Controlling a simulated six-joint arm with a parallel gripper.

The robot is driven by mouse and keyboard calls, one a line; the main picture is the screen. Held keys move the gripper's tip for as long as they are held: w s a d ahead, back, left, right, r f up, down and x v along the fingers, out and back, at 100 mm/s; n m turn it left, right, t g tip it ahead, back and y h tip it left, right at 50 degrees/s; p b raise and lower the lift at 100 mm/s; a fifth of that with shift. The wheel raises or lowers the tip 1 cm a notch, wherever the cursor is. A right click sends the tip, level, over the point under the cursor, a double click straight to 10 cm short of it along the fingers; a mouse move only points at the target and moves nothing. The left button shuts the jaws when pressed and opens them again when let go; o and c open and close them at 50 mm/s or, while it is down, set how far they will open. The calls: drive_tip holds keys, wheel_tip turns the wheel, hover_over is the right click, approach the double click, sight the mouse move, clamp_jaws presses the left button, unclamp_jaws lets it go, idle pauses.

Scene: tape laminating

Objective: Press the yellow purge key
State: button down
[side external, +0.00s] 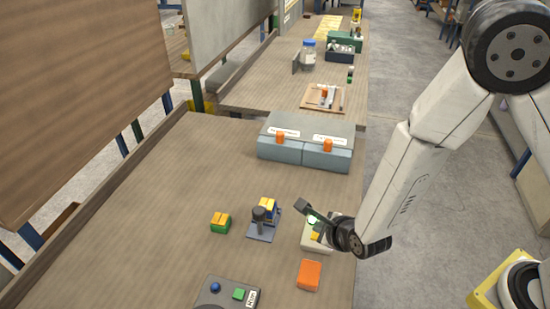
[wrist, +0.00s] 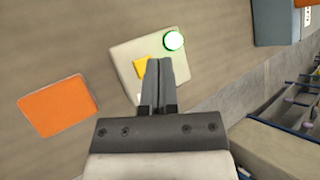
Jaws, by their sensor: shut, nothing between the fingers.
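The yellow key (wrist: 141,68) sits on a cream panel (wrist: 124,56) in the wrist view, next to a lit round green button (wrist: 173,41). My gripper (wrist: 160,62) is shut and empty. Its fingertips show beside the yellow key and hide part of it; I cannot tell whether they touch it. In the side view the cream panel (side external: 309,241) is partly hidden behind my gripper and wrist, with a bit of the yellow key (side external: 315,236) and the green light (side external: 312,220) showing.
An orange block (side external: 309,274) lies in front of the panel, also in the wrist view (wrist: 59,105). A blue stand (side external: 262,233) with a dark knob and a green-yellow block (side external: 220,222) are left. A grey button box (side external: 226,294) is in front, grey bins (side external: 305,148) behind.

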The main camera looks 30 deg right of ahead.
drive_tip(key=shift+r, duration=0.1)
drive_tip(key=shift+r, duration=2.4)
drive_tip(key=shift+d, duration=0.1)
drive_tip(key=s+d+r+n+g, duration=0.3)
drive_tip(key=d+n, duration=0.5)
drive_tip(key=n, duration=0.5)
drive_tip(key=s+d+r+n+g, duration=0.3)
drive_tip(key=d+n, duration=0.5)
drive_tip(key=n, duration=0.6)
drive_tip(key=shift+s+r+n+g, duration=0.15)
drive_tip(key=shift+s+n+g, duration=0.15)
drive_tip(key=shift+s, duration=0.6)
